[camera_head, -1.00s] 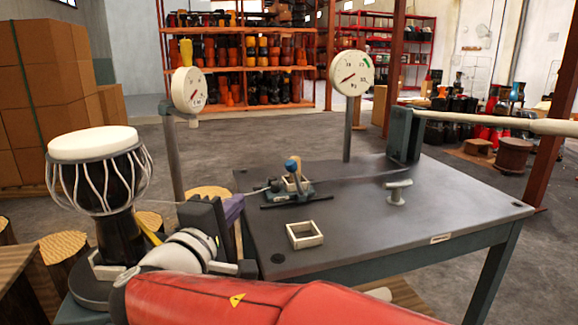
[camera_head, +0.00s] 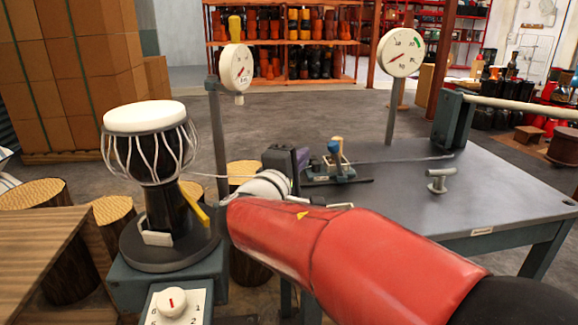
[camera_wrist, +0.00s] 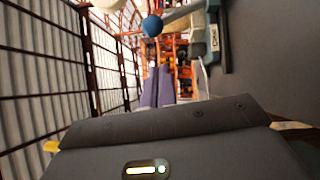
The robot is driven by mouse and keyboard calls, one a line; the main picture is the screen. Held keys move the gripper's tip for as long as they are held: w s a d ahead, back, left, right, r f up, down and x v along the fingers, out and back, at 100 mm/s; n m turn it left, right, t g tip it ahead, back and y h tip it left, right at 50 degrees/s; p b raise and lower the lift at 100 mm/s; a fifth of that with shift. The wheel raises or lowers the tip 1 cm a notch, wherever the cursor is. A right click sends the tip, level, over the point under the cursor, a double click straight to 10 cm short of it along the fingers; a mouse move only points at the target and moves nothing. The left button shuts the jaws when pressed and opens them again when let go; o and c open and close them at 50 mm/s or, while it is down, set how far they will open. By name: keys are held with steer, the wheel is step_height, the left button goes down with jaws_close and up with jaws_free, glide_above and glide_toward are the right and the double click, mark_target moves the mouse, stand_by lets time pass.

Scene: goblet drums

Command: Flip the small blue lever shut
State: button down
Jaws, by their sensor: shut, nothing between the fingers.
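The small blue lever shows as a round blue knob (camera_head: 333,146) on a clamp-like device (camera_head: 338,172) at the left part of the grey table (camera_head: 480,200). In the wrist view the blue knob (camera_wrist: 152,26) is at the top, on a grey-blue arm reaching right to the device. My gripper (camera_head: 304,155) has purple fingers, just left of the knob in the head view. In the wrist view the fingers (camera_wrist: 157,85) lie together, empty, below the knob in the picture. I see a gap there but cannot tell the depth. The gripper's dark body hides part of the device.
A goblet drum (camera_head: 150,140) stands on a round base at the left. Two dial gauges on posts (camera_head: 236,67) (camera_head: 401,52) rise behind. A small grey T-shaped handle (camera_head: 440,180) is on the table's right. A thin cord passes near my gripper. The right tabletop is mostly clear.

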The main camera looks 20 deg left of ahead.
mark_target(331, 146)
steer(key=shift+w+d+r, duration=0.15)
steer(key=shift+w+d, duration=0.45)
steer(key=shift+d, duration=0.2)
steer(key=shift+w+d+r, duration=0.1)
steer(key=shift+w+d, duration=0.45)
steer(key=shift+d, duration=0.2)
steer(key=shift+w+d+r+m, duration=0.1)
steer(key=shift+d+r+m, duration=0.1)
steer(key=shift+m, duration=0.1)
steer(key=shift+w+d+r+g+b, duration=0.1)
steer(key=shift+g+b, duration=0.2)
steer(key=shift+g, duration=0.1)
steer(key=shift+w+d+r+m+g+b, duration=0.3)
steer(key=shift+d+m+g+b, duration=0.15)
steer(key=shift+m, duration=0.35)
steer(key=shift+w+d+r+m+g+y+b, duration=0.2)
steer(key=shift+w+d+m+g+b, duration=0.15)
steer(key=shift+d+m+g, duration=0.15)
steer(key=shift+w+d+r+m+g+y+b, duration=0.2)
steer(key=shift+w+d+r+m+g+b, duration=0.1)
steer(key=shift+d+m, duration=0.25)
steer(key=shift+w+d+r+m+g+y+b, duration=0.2)
steer(key=shift+w+d+m+g+b, duration=0.15)
steer(key=shift+d, duration=0.3)
